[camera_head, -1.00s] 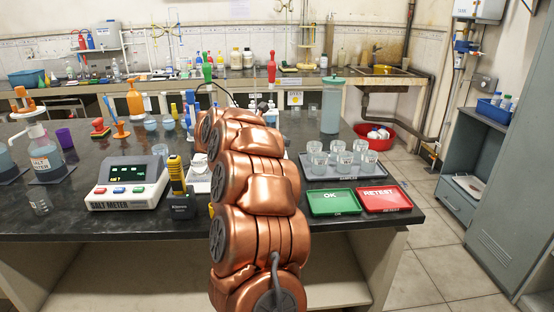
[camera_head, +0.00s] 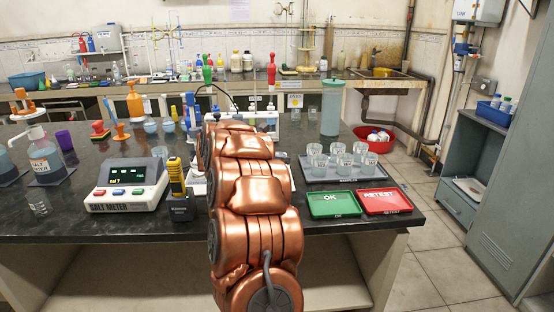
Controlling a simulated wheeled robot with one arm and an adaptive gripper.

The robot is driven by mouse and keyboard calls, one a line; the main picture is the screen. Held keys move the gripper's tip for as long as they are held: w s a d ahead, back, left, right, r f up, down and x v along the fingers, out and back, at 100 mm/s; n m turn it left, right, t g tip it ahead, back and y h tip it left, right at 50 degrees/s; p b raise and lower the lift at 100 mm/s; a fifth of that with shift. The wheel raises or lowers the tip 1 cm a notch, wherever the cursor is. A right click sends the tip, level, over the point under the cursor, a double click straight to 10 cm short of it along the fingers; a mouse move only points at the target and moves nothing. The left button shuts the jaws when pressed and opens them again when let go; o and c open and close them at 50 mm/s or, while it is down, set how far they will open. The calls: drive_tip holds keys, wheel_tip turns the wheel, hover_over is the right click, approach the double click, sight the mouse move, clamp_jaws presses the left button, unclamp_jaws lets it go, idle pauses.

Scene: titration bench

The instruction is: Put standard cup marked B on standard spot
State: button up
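Several clear cups (camera_head: 344,165) with small labels stand on a grey tray (camera_head: 350,181) at the right of the dark bench. The letters on the labels are too small to read, so I cannot tell which cup is B. Two bluish cups (camera_head: 150,126) stand at the back left of the bench. I cannot make out a standard spot; the bench behind my copper-coloured arm is hidden. My gripper is hidden behind the arm links, so I cannot see what it holds.
A salt meter (camera_head: 127,204) with a lit screen and a yellow handheld tester (camera_head: 178,181) stand left of my arm. A green OK tray (camera_head: 333,204) and a red RETEST tray (camera_head: 384,201) lie at the front right. A tall bluish container (camera_head: 331,112) stands behind the cups.

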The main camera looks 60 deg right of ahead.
drive_tip(key=o, duration=0.4)
drive_tip(key=shift+r, duration=0.1)
drive_tip(key=shift+r+p, duration=0.15)
drive_tip(key=shift+p, duration=0.2)
drive_tip(key=b+v, duration=0.1)
drive_tip(key=v, duration=1.1)
drive_tip(key=shift+b, duration=0.4)
